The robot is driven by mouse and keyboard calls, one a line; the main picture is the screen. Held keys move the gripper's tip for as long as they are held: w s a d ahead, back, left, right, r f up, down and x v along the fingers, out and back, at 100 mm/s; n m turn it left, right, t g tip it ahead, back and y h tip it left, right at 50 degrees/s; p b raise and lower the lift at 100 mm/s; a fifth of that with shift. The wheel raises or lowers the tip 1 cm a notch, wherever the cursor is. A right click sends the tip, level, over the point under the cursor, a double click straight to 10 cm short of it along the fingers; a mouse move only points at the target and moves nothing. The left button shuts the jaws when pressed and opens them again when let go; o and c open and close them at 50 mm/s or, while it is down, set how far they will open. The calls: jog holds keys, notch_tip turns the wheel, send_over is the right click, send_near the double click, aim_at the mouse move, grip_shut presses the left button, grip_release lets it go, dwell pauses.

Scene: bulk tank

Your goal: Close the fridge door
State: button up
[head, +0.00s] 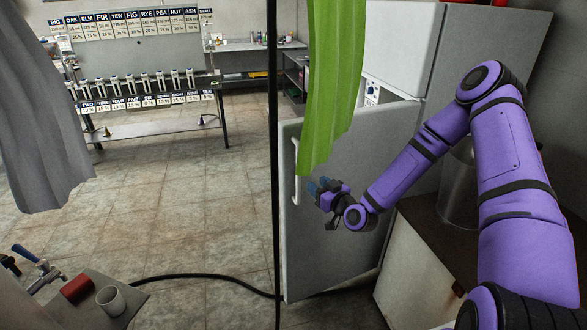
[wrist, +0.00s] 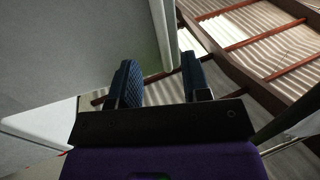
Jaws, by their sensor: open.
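The fridge (head: 395,40) stands at the back right, pale grey-white, with its upper door shut. Its lower fridge door (head: 345,235) stands open, swung out into the room, with a white vertical handle (head: 295,170) near its left edge. A small part of the inside shows above the door. My gripper (head: 319,186) is in front of the door face, a little right of the handle; I cannot tell if it touches. In the wrist view my gripper (wrist: 160,85) has its two dark fingers apart with nothing between them. A pale grey surface, probably the door (wrist: 70,60), fills the left side.
A green curtain (head: 330,80) hangs just above the handle, and a thin black pole (head: 273,200) stands left of the door. A brown-topped counter (head: 440,245) with a metal pot (head: 458,190) is at right. A black hose (head: 200,279) crosses the floor. The tiled floor at left is mostly clear.

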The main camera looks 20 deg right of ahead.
jog(key=x, duration=1)
jog(key=shift+w, duration=0.4)
jog(key=shift+a, duration=0.2)
grip_shut()
